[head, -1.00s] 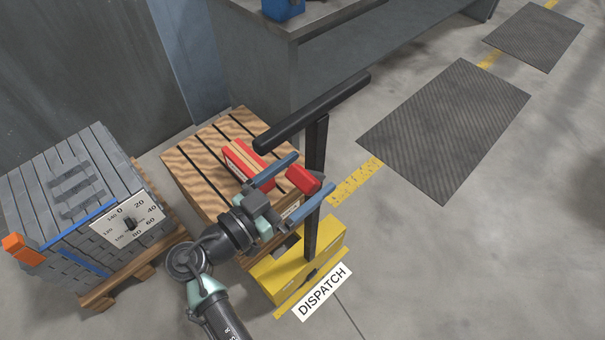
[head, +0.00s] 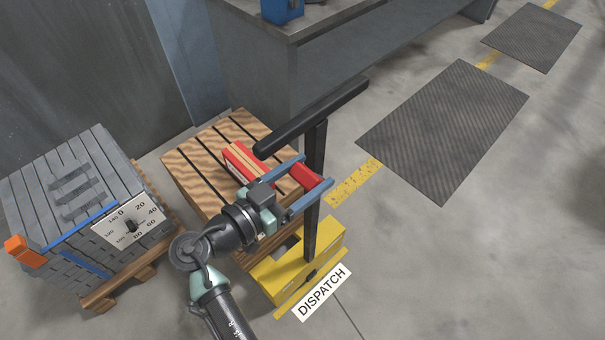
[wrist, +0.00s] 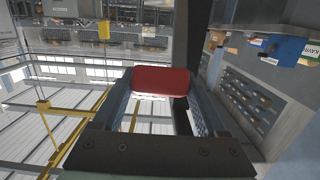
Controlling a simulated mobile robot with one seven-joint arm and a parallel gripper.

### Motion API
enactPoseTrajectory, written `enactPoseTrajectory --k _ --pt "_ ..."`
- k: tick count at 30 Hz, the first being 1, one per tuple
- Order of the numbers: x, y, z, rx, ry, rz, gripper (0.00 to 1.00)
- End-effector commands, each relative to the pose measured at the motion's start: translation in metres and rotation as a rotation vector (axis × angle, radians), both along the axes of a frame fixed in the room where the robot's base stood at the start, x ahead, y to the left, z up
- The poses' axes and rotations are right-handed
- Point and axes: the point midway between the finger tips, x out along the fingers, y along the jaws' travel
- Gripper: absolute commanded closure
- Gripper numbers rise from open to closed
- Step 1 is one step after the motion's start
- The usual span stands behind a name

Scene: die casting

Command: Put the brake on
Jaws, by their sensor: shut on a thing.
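The brake appears to be the red block-shaped handle (head: 306,176) beside the black upright post of the yellow truck (head: 268,276). My gripper (head: 317,170) has one blue-grey finger on each side of the handle and is shut on it. In the wrist view the red handle (wrist: 161,80) sits between the two fingers, with its broad face toward the camera. The fingers hide part of the handle in the head view, and its joint to the post is not clear.
The truck's black crossbar (head: 311,117) stands close above my gripper. A grey stack with a dial plate (head: 128,222) is at left. Floor is open at right around the dark mats (head: 445,130).

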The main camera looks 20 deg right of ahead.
Motion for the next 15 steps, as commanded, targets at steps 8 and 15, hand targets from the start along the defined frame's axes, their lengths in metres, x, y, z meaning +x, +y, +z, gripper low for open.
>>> enactPoseTrajectory --k 8,15 --pt "0.0002 -0.0021 0.0015 0.023 0.008 -0.001 1.0" --pt "0.0004 -0.002 0.0015 0.022 0.008 0.0 0.0"
